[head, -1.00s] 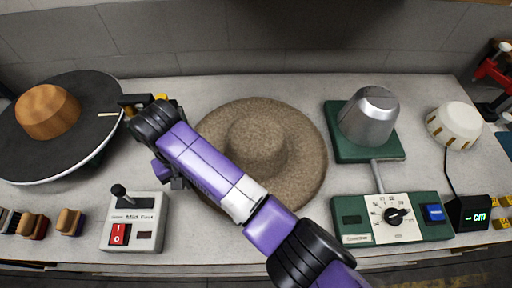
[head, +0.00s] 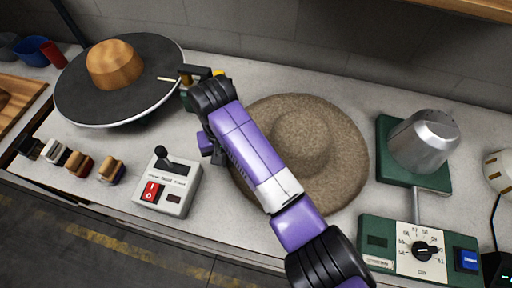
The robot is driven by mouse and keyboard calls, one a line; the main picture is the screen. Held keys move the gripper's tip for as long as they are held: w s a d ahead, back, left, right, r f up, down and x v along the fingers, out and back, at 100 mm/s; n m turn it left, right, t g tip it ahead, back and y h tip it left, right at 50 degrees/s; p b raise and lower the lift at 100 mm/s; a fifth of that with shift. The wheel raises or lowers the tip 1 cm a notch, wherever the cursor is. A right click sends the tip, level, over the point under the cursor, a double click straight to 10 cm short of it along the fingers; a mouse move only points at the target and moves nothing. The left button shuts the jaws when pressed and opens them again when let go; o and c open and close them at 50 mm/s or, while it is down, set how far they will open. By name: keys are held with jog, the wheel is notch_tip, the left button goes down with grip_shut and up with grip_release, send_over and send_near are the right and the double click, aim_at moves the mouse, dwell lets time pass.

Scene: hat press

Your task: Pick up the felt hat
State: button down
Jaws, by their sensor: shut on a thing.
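The felt hat (head: 335,150), brown-grey with a round crown and wide brim, is in the middle of the bench in the head view. My arm crosses over its left part and hides some of the brim. My gripper (head: 217,157) is at the left edge of the brim, pointing down and shut on the hat there. The fingertips are mostly hidden by my wrist. I cannot tell whether the brim is clear of the bench top.
A turntable with a wooden block (head: 116,64) stands left. A grey switch box (head: 167,185) is close in front of my gripper. A metal dome on a green base (head: 412,181) and a dial box (head: 420,246) stand right. A wall runs behind the bench.

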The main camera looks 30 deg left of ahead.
notch_tip(320, 180, up, 28)
jog(key=p, duration=0.5)
jog(key=shift+p, duration=0.3)
dwell(0.8)
